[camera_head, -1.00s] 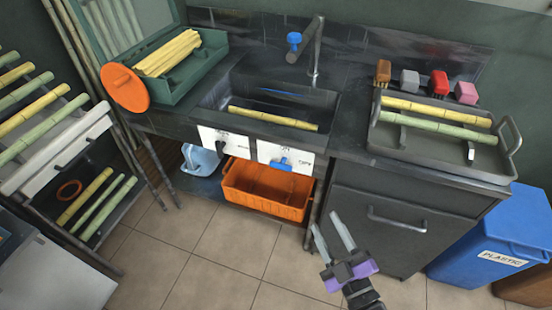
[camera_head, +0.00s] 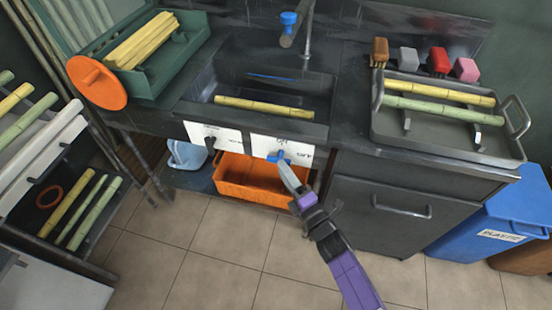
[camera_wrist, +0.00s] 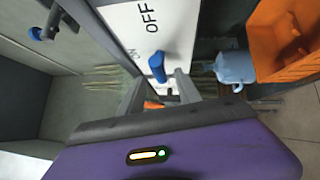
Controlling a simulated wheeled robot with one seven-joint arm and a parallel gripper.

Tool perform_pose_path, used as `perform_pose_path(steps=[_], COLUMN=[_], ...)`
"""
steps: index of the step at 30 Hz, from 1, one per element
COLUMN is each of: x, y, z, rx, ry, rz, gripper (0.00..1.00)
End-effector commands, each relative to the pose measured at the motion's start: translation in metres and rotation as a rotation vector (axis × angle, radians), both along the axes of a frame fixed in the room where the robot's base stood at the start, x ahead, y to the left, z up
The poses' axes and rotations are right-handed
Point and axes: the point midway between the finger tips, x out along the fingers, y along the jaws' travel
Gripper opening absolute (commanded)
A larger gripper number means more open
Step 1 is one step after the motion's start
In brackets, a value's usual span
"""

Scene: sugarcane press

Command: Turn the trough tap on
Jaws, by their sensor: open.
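A blue tap handle (camera_head: 277,157) is on the right white ON/OFF panel (camera_head: 258,146) at the front of the sink trough. It also shows in the wrist view (camera_wrist: 157,66), beside the printed OFF on the panel (camera_wrist: 120,22). My gripper (camera_head: 284,170) is open, its fingers just in front of and below this handle. In the wrist view my gripper (camera_wrist: 160,82) has a finger on each side of the handle's near end; contact cannot be told. A faucet with a blue knob (camera_head: 288,19) stands over the sink trough (camera_head: 200,85).
The left white panel (camera_head: 224,137) has a black lever (camera_head: 210,144). An orange crate (camera_head: 248,188) and a blue jug (camera_head: 186,154) are below. A metal tray (camera_head: 378,122) holds cane at right. A blue bin (camera_head: 480,222) stands on the right; the floor in front is clear.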

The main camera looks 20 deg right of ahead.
Motion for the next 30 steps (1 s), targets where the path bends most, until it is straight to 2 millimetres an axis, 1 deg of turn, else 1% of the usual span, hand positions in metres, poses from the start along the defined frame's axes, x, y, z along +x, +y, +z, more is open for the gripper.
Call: perform_pose_path(steps=[1,3,6,9,13,20,21,23,24,27,30], x=[0.010,0.020,0.033,0.041,0.047,0.047,0.047,0.047,0.047,0.047,0.047], y=[0.002,0.004,0.006,0.007,0.008,0.008,0.008,0.008,0.008,0.008,0.008], z=[0.002,0.004,0.005,0.006,0.006,0.007,0.007,0.007,0.007,0.007,0.007], rx=[0.000,0.001,0.002,0.002,0.002,0.002,0.002,0.003,0.003,0.003,0.002], ry=[-0.002,-0.002,-0.002,-0.001,0.000,0.000,0.000,0.000,0.000,0.000,0.000], rz=[0.000,0.000,0.001,0.000,0.000,0.000,0.000,-0.001,0.000,-0.001,-0.001], gripper=[0.40,0.40,0.40,0.40,0.40,0.40,0.37,0.25,0.17,0.00,0.00])
